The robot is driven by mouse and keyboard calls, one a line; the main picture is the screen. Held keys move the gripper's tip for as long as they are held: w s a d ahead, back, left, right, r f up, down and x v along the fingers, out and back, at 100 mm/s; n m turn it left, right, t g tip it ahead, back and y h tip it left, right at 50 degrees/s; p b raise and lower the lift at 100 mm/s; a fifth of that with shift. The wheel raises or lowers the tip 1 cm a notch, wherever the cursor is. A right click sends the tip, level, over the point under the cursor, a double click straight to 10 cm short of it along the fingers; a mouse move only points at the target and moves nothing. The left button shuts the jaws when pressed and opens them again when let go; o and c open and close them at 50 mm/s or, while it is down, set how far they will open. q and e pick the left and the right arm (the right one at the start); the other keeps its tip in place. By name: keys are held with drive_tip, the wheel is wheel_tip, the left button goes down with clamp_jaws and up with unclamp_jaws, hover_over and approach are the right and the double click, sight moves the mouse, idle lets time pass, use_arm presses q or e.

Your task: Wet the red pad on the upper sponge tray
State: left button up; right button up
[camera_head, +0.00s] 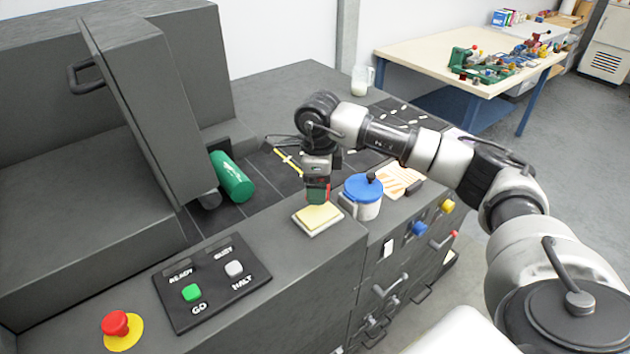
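The sponge tray (312,234) is a pale shallow tray with a yellow sponge (318,216) in it. It sits on the grey machine top in the middle of the view. My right gripper (317,198) comes in from the right and points down just above the sponge's back edge. It appears shut on a small red and green piece, which I take to be the red pad (317,189). I cannot tell whether the pad's underside touches the sponge. My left gripper is not in view.
A blue-lidded pot (364,205) stands close to the tray's right. A green cylinder (232,177) lies behind left. A button panel (211,281) and a red stop knob (116,323) are at front left. A glass jug (362,80) stands at the back.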

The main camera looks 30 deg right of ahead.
sight(318, 213)
drive_tip(key=shift+f+b, duration=0.35)
drive_tip(key=shift+f, duration=0.4)
wheel_tip(318, 213, down, 4)
drive_tip(key=shift+r+b, duration=0.25)
drive_tip(key=shift+b, duration=0.7)
drive_tip(key=shift+f, duration=0.35)
use_arm(q)
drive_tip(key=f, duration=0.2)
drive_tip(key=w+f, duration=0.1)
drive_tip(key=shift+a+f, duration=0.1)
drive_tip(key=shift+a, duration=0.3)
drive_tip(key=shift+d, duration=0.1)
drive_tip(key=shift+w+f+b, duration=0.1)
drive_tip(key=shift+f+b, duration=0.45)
drive_tip(key=shift+b, duration=0.2)
use_arm(e)
drive_tip(key=shift+s+f, duration=0.1)
drive_tip(key=shift+f, duration=0.5)
drive_tip(key=shift+r+p, duration=2.05)
drive_tip(key=shift+r, duration=1.55)
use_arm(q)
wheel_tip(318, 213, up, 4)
